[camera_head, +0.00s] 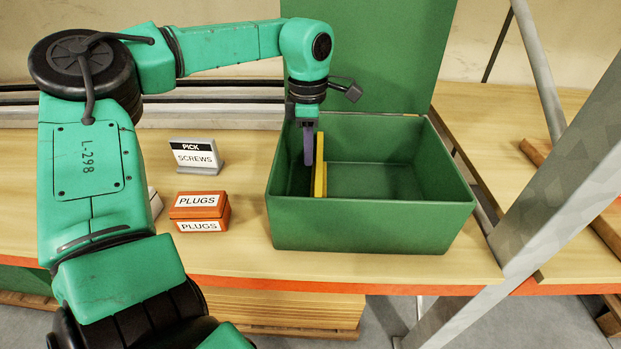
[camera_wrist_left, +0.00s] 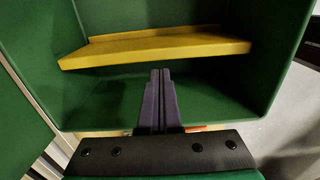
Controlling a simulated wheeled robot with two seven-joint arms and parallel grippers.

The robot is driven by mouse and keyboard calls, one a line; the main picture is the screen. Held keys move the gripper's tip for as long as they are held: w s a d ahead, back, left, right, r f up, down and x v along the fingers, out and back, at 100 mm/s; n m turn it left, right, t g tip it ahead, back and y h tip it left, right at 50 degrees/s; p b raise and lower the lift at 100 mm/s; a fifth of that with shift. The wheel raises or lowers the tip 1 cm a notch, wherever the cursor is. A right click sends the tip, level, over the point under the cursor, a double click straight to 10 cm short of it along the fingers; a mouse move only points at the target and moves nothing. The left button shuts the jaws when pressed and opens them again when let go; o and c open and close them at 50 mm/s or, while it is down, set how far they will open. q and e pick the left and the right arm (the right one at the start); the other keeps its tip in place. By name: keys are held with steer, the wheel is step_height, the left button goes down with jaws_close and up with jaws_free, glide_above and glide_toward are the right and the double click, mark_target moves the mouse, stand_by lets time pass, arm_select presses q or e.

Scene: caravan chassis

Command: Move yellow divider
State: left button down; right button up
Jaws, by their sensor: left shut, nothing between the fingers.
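The yellow divider (camera_head: 320,166) stands upright inside the green box (camera_head: 372,215), toward its left side. In the left wrist view the divider (camera_wrist_left: 150,48) spans the upper part of the picture, across the box interior. My left gripper (camera_head: 308,160) reaches down into the box just left of the divider. Its purple fingers (camera_wrist_left: 160,100) are shut together with nothing between them. In the wrist view the fingertips point toward the divider; whether they touch it I cannot tell. My right gripper is not in view.
The box's green lid (camera_head: 390,50) stands open behind it. Left of the box are an orange plugs box (camera_head: 200,211) and a pick screws sign (camera_head: 195,157) on the wooden bench (camera_head: 245,240). A grey metal post (camera_head: 540,200) slants up at the right.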

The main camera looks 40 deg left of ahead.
arm_select(q)
step_height(320, 180, down, 9)
steer(key=shift+r+p, duration=0.15)
steer(key=shift+p, duration=0.2)
steer(key=shift+f, duration=0.25)
